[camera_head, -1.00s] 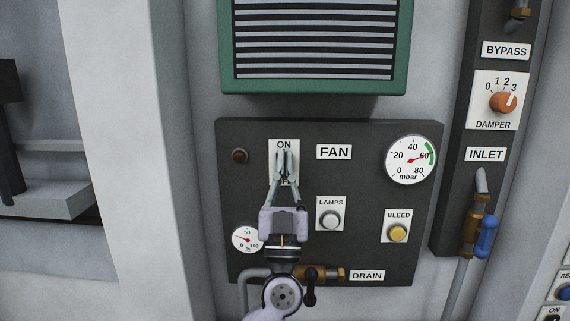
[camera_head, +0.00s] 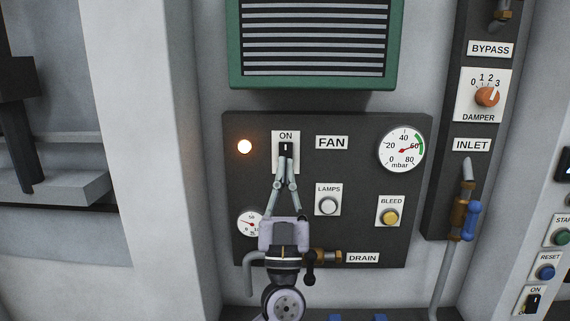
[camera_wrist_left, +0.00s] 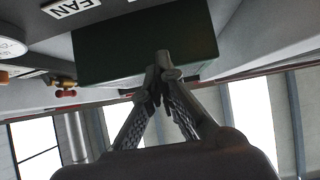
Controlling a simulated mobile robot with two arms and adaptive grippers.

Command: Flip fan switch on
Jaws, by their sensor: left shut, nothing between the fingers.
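The fan switch (camera_head: 286,149) sits on a white plate marked ON at its top, left of the FAN label (camera_head: 332,142) on the dark panel. Its black lever shows in the upper part of the slot. The round indicator lamp (camera_head: 245,146) left of it glows warm white. My left gripper (camera_head: 284,163) is shut and empty, its fingertips just below the lever and over the plate's lower part. I cannot tell whether they touch it. In the left wrist view the closed fingertips (camera_wrist_left: 163,68) show with nothing between them. My right gripper is not in view.
The panel also carries a LAMPS button (camera_head: 328,205), a yellow BLEED button (camera_head: 390,217), a pressure gauge (camera_head: 401,150) and a DRAIN valve (camera_head: 325,256). A green vent (camera_head: 315,82) juts out above. A pipe with a blue-handled valve (camera_head: 470,220) stands at right.

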